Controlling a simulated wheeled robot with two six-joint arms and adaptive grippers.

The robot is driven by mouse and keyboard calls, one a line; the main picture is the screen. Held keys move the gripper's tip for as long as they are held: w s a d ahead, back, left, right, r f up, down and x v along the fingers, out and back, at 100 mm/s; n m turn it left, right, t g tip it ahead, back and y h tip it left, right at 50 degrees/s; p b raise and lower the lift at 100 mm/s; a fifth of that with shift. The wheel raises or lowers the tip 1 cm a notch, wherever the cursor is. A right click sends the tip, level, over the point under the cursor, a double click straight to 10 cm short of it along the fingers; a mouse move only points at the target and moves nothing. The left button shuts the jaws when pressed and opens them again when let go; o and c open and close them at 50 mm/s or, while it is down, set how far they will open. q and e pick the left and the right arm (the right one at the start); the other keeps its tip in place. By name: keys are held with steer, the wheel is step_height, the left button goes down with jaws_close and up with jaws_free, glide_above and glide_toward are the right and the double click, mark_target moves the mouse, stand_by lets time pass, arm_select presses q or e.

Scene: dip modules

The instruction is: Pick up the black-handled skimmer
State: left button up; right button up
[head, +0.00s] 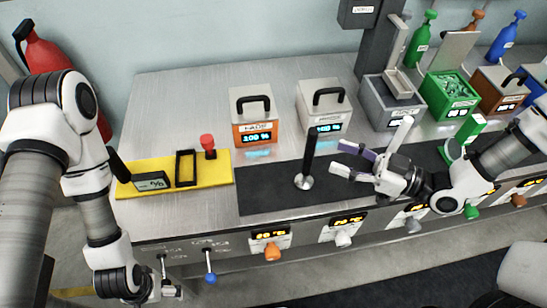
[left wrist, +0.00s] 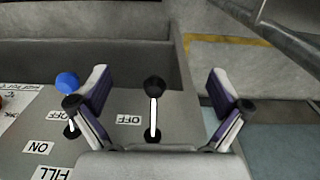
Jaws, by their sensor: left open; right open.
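The black-handled skimmer (head: 307,160) stands upright on the dark mat in the head view, its shiny metal disc at the bottom. My right gripper (head: 342,158) is open and empty just to the right of it, fingers pointing left towards the handle and apart from it. My left gripper (head: 168,288) is low at the table's front left edge, far from the skimmer. In the left wrist view the left gripper (left wrist: 157,85) is open, with a black-knobbed lever (left wrist: 154,95) showing between its fingers. The skimmer is not in the left wrist view.
A pale upright bar (head: 402,132) rises behind my right gripper. Box modules with black handles, orange (head: 255,130) and white (head: 323,117), stand behind the mat (head: 270,195). A yellow tray (head: 205,180) lies left. A blue-knobbed lever (left wrist: 67,84) is beside my left gripper.

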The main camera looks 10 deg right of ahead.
mark_target(310, 144)
steer(key=x, duration=0.5)
steer(key=r+p+x, duration=0.1)
steer(key=x, duration=0.2)
steer(key=shift+s, duration=0.1)
arm_select(q)
steer(key=shift+r, duration=0.8)
arm_select(e)
steer(key=shift+d, duration=0.1)
steer(key=shift+c, duration=0.7)
arm_select(q)
steer(key=shift+a, duration=0.1)
arm_select(e)
jaws_close()
